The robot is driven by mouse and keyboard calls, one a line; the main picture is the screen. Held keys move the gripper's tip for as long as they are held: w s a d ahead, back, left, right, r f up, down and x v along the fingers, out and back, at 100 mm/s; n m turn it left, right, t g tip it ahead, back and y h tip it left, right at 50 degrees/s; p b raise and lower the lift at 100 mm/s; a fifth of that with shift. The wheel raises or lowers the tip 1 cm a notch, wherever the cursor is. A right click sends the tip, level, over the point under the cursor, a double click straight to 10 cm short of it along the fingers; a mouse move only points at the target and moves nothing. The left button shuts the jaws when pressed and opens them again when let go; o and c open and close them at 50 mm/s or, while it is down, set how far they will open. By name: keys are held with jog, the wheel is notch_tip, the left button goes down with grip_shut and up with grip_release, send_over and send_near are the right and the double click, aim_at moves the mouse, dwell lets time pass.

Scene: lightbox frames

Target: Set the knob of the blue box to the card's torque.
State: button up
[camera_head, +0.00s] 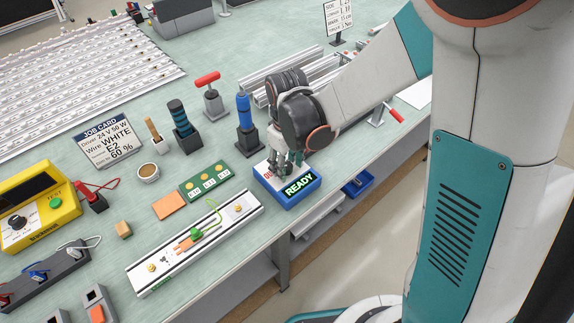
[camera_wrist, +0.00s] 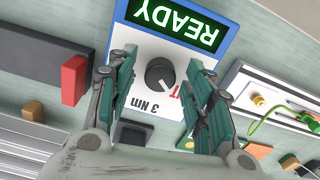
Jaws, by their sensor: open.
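The blue box (camera_head: 300,200) stands at the table's front edge with a green READY display. In the wrist view the blue box (camera_wrist: 222,45) appears upside down, with a black round knob (camera_wrist: 158,73) on its white top. "3 NM" is printed near the knob, and red lettering is partly hidden by a finger. My gripper (camera_head: 285,162) is over the box's white top. In the wrist view my gripper (camera_wrist: 160,95) is open, a finger on either side of the knob and apart from it. A job card (camera_head: 108,142) lists driver, wire and dimming; I read no torque there.
A small upright card (camera_head: 338,17) at the back shows numbers too small to read surely. A blue screwdriver (camera_head: 244,110) in a stand is left of my gripper. A white-railed strip (camera_head: 158,268) with a green wire lies left of the box. Aluminium profiles (camera_head: 262,81) lie behind.

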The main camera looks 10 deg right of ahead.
jog(key=c, duration=1.1)
jog(key=shift+m, duration=0.3)
jog(key=m+b, duration=0.1)
jog(key=m, duration=0.3)
jog(key=shift+m, duration=0.3)
jog(key=m, duration=0.5)
jog(key=shift+m+b, duration=0.3)
jog(key=shift+b, duration=0.05)
jog(key=m, duration=0.9)
jog(key=shift+b, duration=0.35)
jog(key=shift+m, duration=0.5)
